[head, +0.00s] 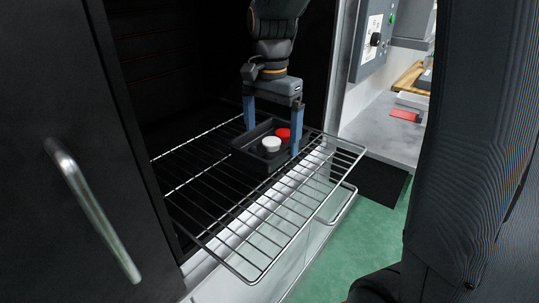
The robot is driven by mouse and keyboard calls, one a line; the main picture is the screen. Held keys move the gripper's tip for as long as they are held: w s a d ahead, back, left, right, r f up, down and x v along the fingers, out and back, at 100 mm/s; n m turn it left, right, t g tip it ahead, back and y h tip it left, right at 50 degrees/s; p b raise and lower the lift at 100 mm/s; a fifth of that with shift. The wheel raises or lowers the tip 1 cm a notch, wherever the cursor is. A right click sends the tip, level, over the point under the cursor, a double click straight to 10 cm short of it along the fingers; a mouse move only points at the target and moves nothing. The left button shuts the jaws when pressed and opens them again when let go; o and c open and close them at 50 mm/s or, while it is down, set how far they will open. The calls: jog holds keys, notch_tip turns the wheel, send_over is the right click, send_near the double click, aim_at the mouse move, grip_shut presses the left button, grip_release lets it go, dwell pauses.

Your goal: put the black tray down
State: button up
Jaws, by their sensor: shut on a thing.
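The black tray (267,160) is a small shallow tray seen in the head view. It holds a white round piece (271,145) and a red round piece (283,134). My gripper (271,138) points down with one blue finger at each end of the tray, and it is shut on the tray. The tray is over the wire rack (235,220), near its right side and partly within the dark cabinet opening. I cannot tell whether the tray's underside touches the rack bars. The far side of the tray is partly hidden by my gripper.
The rack sticks out of the cabinet, with bare bars in front and to the left. An open dark door with a metal handle (92,210) stands at left. A control panel (374,40) and a grey counter (385,125) with a red item (404,115) are at right.

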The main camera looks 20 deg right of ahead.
aim_at(271, 156)
jog(key=shift+f+p, duration=0.5)
jog(key=shift+f, duration=2.6)
jog(key=shift+f, duration=0.1)
jog(key=o, duration=0.8)
notch_tip(271, 156, up, 12)
jog(key=shift+f+b, duration=0.2)
jog(key=shift+b, duration=1.05)
jog(key=shift+r, duration=0.35)
jog(key=shift+s, duration=0.1)
